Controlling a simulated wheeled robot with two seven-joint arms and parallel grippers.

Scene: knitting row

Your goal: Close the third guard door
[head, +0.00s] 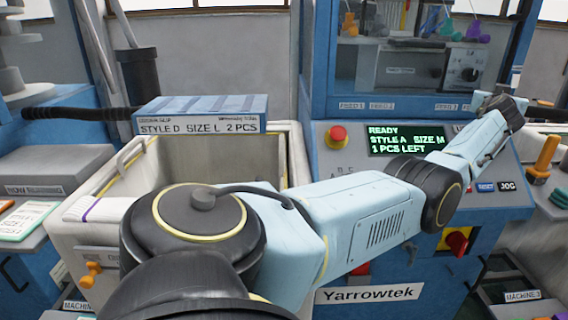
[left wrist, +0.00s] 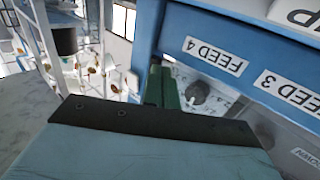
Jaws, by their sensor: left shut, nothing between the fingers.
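My left arm reaches across the head view from the bottom to the right. Its gripper (head: 498,102) is at the front of the blue machine, by the lower right of the machine's window opening. In the left wrist view the shut, empty fingers (left wrist: 162,88) show close to the blue frame with the upside-down FEED 4 label (left wrist: 215,55). The blue guard frame (head: 318,60) surrounds a view of the inside, with yarn cones and a grey unit. I cannot tell whether its door is open or shut, nor which door is the third. My right gripper is out of view.
A MACHINE 3 label (head: 522,296) is at lower right.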

